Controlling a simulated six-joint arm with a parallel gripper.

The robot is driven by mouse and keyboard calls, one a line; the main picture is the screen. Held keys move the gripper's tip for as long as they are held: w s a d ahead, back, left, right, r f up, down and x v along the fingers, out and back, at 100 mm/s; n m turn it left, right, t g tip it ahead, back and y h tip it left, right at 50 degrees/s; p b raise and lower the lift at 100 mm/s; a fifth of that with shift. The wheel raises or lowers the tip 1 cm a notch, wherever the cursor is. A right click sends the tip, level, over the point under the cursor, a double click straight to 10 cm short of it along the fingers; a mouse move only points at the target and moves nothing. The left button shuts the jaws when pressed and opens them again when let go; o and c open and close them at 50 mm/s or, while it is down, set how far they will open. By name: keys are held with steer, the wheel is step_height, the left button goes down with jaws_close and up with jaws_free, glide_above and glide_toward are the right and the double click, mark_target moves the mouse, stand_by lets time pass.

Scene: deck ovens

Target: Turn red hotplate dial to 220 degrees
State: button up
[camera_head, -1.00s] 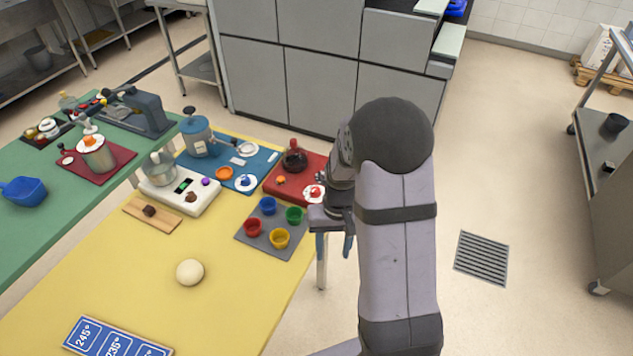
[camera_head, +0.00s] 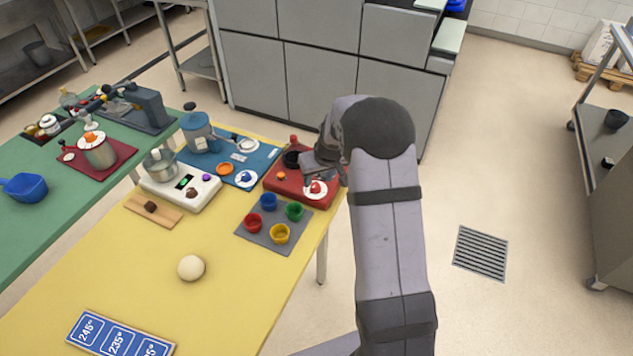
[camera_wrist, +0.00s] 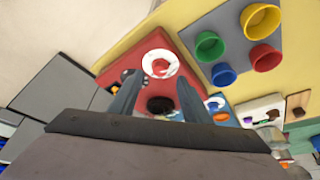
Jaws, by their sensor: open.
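The red hotplate (camera_head: 283,188) sits at the right edge of the yellow table. Its dial, a red knob on a white disc (camera_head: 316,189), is at its front right corner. In the wrist view the dial (camera_wrist: 160,65) lies just beyond my open fingertips (camera_wrist: 156,88). My gripper (camera_head: 325,176) is above the hotplate, close to the dial in the head view; I cannot tell whether it touches. A dark round thing (camera_wrist: 160,104) on the hotplate shows between the fingers. The dial's degree marks are too small to read.
A grey mat (camera_head: 258,243) with red, blue, green and yellow cups lies beside the hotplate. A blue mat (camera_head: 265,160) with a blue-grey pot, a white scale-like device (camera_head: 190,201), a pale ball (camera_head: 191,267) and blue number cards (camera_head: 118,340) are also on the table.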

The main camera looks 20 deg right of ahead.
mark_target(316, 185)
steer(key=shift+p+x, duration=0.75)
steer(key=shift+x, duration=1.75)
steer(key=c, duration=1)
